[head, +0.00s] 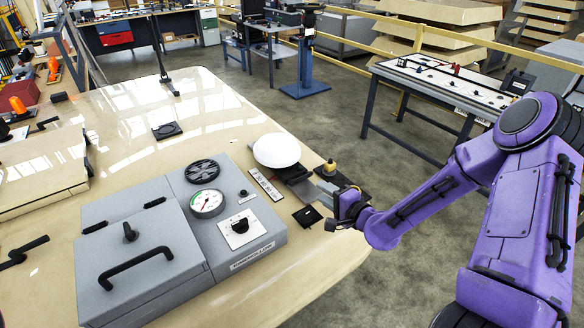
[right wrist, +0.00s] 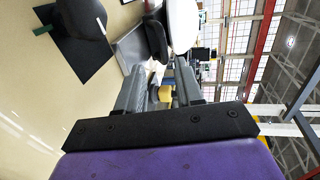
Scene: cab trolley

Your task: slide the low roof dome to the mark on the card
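The low roof dome is a smooth white dome (head: 276,150) on the bench, beyond the grey console's right side. It also shows at the top of the right wrist view (right wrist: 183,22). The card (head: 265,184) is a narrow pale strip with dark markings, lying between console and dome; I cannot make out the mark. My right gripper (head: 318,188) is low at the bench edge, right of and nearer than the dome. In the right wrist view its fingers (right wrist: 160,70) are apart, with a black piece (right wrist: 155,40) just ahead; contact is unclear. My left gripper is out of view.
The grey console (head: 240,200) with a gauge, handwheel and lidded box fills the bench middle. A yellow-topped knob (head: 329,167) stands on a dark mat close behind my right gripper. A small black square (head: 307,216) lies in front. Bare bench (head: 215,110) lies behind.

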